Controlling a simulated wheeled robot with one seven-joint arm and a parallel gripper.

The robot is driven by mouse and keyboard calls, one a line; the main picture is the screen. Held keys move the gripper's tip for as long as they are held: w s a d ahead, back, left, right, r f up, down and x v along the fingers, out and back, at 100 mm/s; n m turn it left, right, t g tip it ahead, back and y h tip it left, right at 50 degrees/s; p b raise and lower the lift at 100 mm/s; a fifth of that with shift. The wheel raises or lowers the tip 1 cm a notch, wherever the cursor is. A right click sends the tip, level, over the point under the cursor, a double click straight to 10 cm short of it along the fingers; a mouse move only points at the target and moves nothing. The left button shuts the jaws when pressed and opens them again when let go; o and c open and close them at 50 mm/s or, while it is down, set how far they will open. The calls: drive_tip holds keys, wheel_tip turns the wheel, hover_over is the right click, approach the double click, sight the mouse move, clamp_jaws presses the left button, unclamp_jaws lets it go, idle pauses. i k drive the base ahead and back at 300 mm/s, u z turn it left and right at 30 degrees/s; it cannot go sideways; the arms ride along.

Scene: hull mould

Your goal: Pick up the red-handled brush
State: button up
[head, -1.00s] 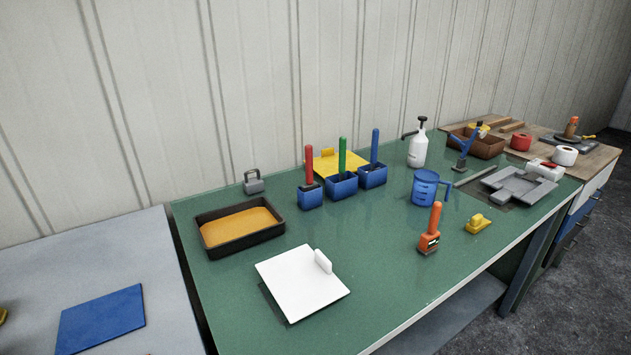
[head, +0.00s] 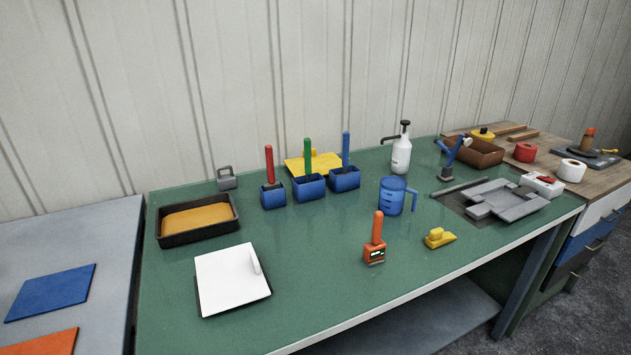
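The red-handled brush (head: 269,163) stands upright in a small blue holder (head: 273,197) on the green bench, toward the back. Its red handle points up and its lower end is hidden inside the holder. A green-handled brush (head: 308,157) and a blue-handled brush (head: 346,149) stand in similar blue holders just to its right. My gripper is not in view.
A black tray of orange material (head: 161,240) lies left of the brushes, and a white board (head: 230,278) lies in front. An orange-handled tool (head: 376,240), a blue jug (head: 392,196) and a white pump bottle (head: 401,154) stand to the right. The bench's front middle is fairly clear.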

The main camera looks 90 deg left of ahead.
sight(272, 184)
drive_tip(key=u, duration=0.05)
drive_tip(key=i, duration=1.95)
drive_tip(key=u, duration=4.2)
drive_tip(key=i, duration=1)
drive_tip(key=z, duration=0.05)
